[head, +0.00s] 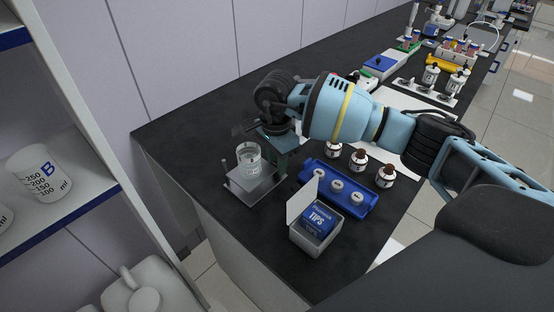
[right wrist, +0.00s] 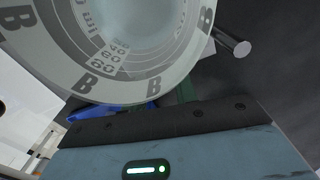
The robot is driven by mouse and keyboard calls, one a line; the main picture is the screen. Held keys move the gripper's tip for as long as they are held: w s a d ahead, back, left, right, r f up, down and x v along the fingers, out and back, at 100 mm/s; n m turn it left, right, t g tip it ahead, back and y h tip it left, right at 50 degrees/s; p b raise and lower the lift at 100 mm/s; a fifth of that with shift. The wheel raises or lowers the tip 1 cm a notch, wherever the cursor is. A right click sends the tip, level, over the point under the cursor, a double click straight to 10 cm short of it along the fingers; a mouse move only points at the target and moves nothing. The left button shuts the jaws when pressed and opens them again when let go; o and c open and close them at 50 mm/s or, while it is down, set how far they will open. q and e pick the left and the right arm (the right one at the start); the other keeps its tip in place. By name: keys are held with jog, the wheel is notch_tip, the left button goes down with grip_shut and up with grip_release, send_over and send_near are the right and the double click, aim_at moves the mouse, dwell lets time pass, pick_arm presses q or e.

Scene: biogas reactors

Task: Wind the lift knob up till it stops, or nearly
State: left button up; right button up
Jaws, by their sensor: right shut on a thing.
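A clear glass beaker (head: 249,158) stands upright on the platform; in the right wrist view a large printed beaker rim (right wrist: 150,85) fills the upper left. My left gripper is not in view.
A blue rack (head: 325,196) with white-capped vials and an open tips box (head: 310,238) stand right of the lift. Brown bottles (head: 358,160) stand behind the rack. The black bench (head: 190,130) is clear left of the lift. A shelf with a labelled beaker (head: 40,172) is at left.

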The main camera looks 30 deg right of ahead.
aim_at(276, 165)
jog(key=o, duration=1)
jog(key=shift+c, duration=0.2)
jog(key=shift+r, duration=0.1)
jog(key=shift+r, duration=3.8)
